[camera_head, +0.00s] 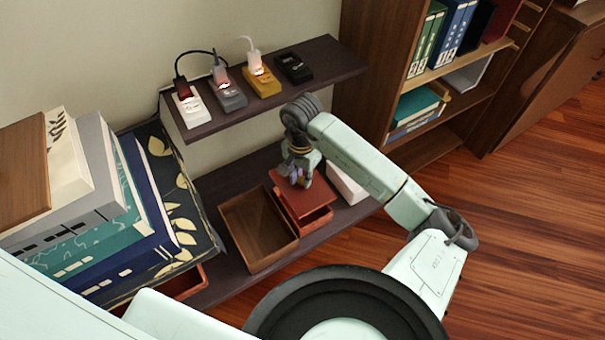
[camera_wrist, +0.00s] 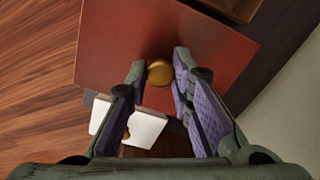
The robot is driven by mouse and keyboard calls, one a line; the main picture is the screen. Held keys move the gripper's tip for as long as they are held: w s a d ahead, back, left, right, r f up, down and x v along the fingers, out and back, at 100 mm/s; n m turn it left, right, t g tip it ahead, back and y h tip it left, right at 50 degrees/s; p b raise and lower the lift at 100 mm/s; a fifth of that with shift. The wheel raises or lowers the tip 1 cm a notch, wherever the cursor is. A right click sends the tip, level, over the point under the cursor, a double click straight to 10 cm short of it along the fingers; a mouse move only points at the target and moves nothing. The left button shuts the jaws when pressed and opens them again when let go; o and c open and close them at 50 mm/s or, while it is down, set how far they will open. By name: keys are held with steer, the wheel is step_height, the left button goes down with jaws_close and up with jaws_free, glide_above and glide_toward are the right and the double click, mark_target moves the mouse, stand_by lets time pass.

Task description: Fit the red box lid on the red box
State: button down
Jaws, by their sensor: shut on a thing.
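The red box lid (camera_head: 305,197) is a flat red panel held roughly level over the red box (camera_head: 312,222) on the lower dark shelf. The box's front shows below it, and its inside is mostly hidden. The lid looks slightly raised and offset from the box, but the exact gap is hard to tell. My gripper (camera_head: 297,177) is above the lid, pointing down. In the wrist view, the lid (camera_wrist: 130,40) fills the upper middle, and my gripper (camera_wrist: 160,64) has its two fingers on either side of the lid's round gold knob (camera_wrist: 160,73), holding it.
An open brown wooden box (camera_head: 237,203) stands directly left of the red box. A white box (camera_head: 347,184) stands close on its right. The upper shelf (camera_head: 336,57) with several chargers overhangs behind. A book stack (camera_head: 75,200) stands at left, with another red container (camera_head: 190,284) below.

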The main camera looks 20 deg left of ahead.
mark_target(302, 188)
steer(key=shift+w+f+b, duration=0.1)
steer(key=shift+f+b, duration=0.05)
steer(key=shift+b, duration=0.3)
steer(key=shift+f+b, duration=0.3)
steer(key=shift+b, duration=0.15)
step_height(302, 188, down, 5)
steer(key=b, duration=0.5)
steer(key=shift+b, duration=1.4)
stand_by(1.0)
steer(key=shift+f+b, duration=1.1)
steer(key=shift+b, duration=0.15)
steer(key=c, duration=1.3)
jaws_free()
steer(key=shift+r, duration=0.1)
steer(key=shift+c, duration=0.2)
step_height(302, 188, up, 12)
